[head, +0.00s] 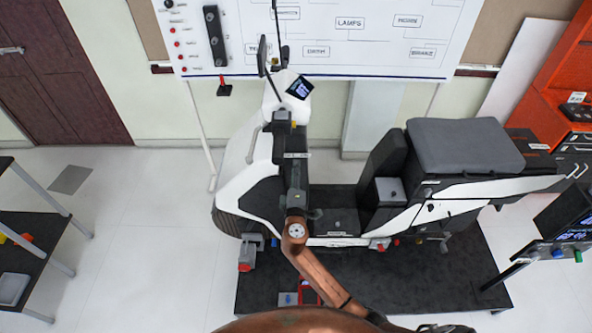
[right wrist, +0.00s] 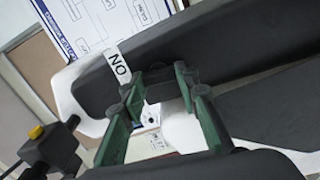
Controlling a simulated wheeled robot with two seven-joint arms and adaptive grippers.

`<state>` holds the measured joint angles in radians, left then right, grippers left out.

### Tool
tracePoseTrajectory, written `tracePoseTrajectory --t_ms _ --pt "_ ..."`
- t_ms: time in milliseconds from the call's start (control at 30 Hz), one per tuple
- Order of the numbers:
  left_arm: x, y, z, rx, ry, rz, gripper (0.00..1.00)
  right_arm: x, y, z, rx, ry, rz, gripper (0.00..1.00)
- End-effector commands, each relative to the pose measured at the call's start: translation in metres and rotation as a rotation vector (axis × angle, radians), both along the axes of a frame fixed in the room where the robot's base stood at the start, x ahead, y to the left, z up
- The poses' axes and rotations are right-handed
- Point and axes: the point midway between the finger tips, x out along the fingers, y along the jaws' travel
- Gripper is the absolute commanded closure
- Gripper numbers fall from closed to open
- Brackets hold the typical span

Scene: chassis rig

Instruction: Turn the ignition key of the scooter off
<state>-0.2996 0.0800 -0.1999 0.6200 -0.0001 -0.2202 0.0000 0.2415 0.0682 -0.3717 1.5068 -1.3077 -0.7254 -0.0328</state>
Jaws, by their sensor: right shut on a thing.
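The white and black scooter (head: 240,190) stands upright on a dark platform. My right gripper (head: 296,168) reaches up to the steering column, just below the ON label (head: 297,155). In the right wrist view its green fingers (right wrist: 157,86) close on a small dark piece, taken as the ignition key (right wrist: 158,90), which is mostly hidden between the fingertips. The ON label (right wrist: 119,67) shows beside the fingertips, upside down. The key's exact angle cannot be told. My left gripper is not in view.
The handlebar and display (head: 299,88) rise beyond my right gripper. The seat (head: 463,146) is to the right. A whiteboard (head: 350,40) hangs behind. A dark shelf (head: 30,235) stands at left and a monitor (head: 572,232) at right. Bare floor lies left of the platform (head: 400,285).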

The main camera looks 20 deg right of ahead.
Motion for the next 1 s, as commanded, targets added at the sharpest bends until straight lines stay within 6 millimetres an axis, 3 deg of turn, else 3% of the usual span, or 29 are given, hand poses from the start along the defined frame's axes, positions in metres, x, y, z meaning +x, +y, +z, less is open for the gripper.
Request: tracePoseTrajectory --t_ms 333,833,867,1000 --pt "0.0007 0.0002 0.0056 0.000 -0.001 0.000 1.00 -0.0002 0.0008 -0.0008 -0.119 0.035 0.001 0.96" --pt "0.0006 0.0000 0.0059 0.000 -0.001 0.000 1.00 -0.0002 0.0009 -0.0016 -0.136 0.040 0.002 0.96" --pt "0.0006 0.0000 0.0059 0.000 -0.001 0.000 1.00 -0.0002 0.0009 -0.0016 -0.136 0.040 0.001 0.70" --pt "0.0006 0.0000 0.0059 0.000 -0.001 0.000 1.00 -0.0002 0.0005 -0.0015 -0.135 0.040 0.001 0.60"
